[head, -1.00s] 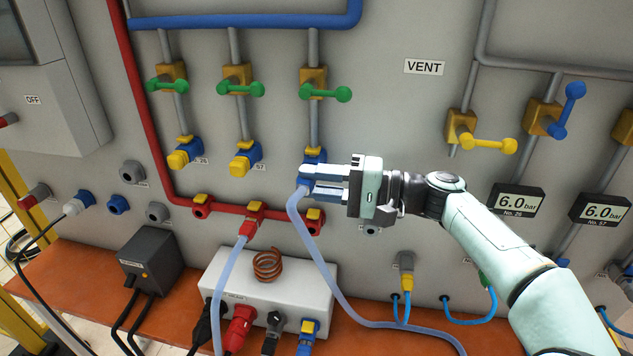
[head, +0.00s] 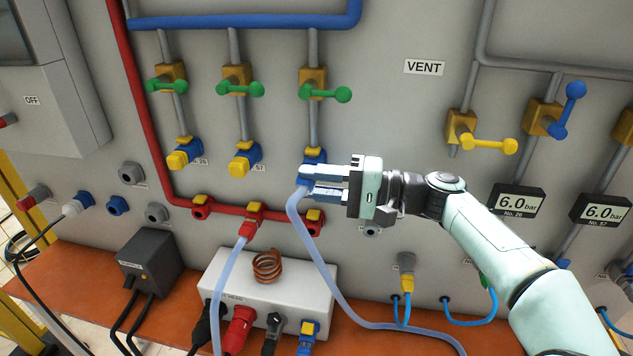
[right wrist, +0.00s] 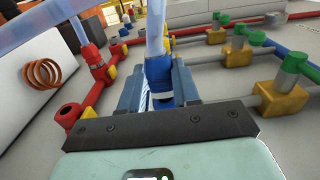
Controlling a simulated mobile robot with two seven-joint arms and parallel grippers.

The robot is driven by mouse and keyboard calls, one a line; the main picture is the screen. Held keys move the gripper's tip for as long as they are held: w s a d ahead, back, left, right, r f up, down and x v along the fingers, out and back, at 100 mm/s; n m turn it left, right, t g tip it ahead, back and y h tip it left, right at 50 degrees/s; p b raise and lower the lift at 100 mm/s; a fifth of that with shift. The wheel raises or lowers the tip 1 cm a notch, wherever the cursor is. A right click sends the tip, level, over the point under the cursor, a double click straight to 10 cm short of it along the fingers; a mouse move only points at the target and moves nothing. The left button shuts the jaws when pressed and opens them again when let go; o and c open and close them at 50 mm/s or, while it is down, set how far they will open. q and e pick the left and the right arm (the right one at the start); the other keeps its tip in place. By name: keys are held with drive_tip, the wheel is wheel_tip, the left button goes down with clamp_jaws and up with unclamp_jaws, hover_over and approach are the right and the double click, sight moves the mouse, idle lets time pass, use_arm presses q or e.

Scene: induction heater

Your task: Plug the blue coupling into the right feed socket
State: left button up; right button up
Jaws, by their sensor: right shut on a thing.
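My right gripper (head: 325,182) is shut on the blue coupling (head: 304,182) at the end of a translucent hose, at the right feed socket (head: 316,156). In the right wrist view the blue coupling (right wrist: 159,78) stands between my two fingers (right wrist: 159,92), with the hose running up from it. The socket is partly hidden behind the gripper, and I cannot tell how deep the coupling sits in it. My left gripper does not show.
Two blue feed sockets with yellow plugs (head: 240,165) are to the left. A red return pipe (head: 228,207) runs below. A white heater box (head: 285,290) with a copper coil (head: 268,265) stands on the orange bench (head: 75,260). Green valve handles (head: 328,93) are above.

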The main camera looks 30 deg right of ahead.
idle(0.3)
drive_tip(key=shift+w+d, duration=0.4)
drive_tip(key=shift+w, duration=0.1)
idle(0.5)
drive_tip(key=o, duration=1.1)
drive_tip(key=shift+w, duration=0.1)
drive_tip(key=shift+c, duration=0.2)
